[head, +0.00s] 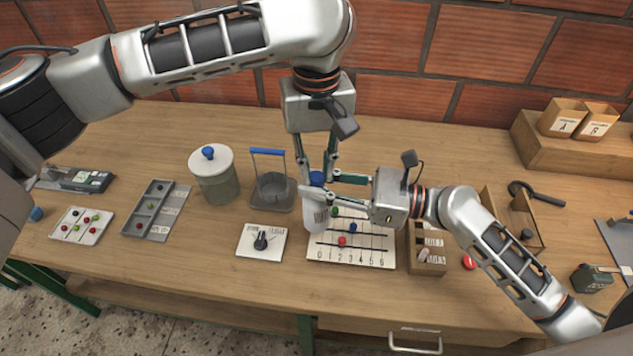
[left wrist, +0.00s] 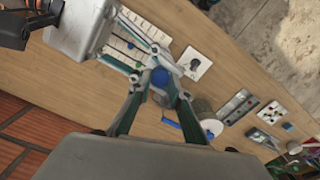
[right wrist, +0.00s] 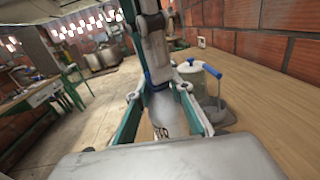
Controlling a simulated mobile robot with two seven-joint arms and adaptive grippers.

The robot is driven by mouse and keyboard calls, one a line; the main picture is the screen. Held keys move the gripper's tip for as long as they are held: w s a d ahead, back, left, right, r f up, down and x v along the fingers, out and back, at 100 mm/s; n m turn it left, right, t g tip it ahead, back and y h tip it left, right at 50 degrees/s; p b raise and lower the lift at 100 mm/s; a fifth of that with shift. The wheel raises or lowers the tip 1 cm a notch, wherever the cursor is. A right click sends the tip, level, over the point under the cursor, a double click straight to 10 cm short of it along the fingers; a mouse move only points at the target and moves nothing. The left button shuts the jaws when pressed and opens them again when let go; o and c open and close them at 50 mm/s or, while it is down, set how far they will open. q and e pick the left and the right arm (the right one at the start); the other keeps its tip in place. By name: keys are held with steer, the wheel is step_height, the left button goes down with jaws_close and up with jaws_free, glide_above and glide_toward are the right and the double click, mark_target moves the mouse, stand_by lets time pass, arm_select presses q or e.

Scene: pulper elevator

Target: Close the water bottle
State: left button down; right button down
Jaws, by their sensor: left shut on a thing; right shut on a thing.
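The water bottle (head: 314,217) is pale and translucent and stands roughly upright over the left part of the numbered board. Its blue cap (head: 317,179) is at the bottle's top; it also shows in the left wrist view (left wrist: 160,77). My left gripper (head: 318,172) comes down from above and is shut on the cap. My right gripper (head: 318,196) comes in from the right and is shut on the bottle's body, which fills its jaws in the right wrist view (right wrist: 162,106). The fingers hide the join of cap and neck, so I cannot tell how the cap is seated.
The numbered board (head: 375,259) with coloured beads lies below the bottle. A dial plate (head: 261,241), a blue-handled basket (head: 273,190) and a lidded jar (head: 214,180) stand to the left. A compartment box (head: 428,263) lies close right, under my right arm. The table's front edge is clear.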

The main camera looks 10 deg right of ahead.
arm_select(q)
steer(key=m, duration=0.7)
steer(key=shift+m, duration=0.3)
steer(key=m, duration=0.8)
steer(key=shift+m, duration=0.4)
steer(key=m, duration=0.7)
steer(key=shift+f, duration=0.1)
steer(key=m, duration=0.3)
steer(key=shift+m, duration=0.4)
steer(key=m, duration=0.4)
steer(key=shift+m, duration=0.4)
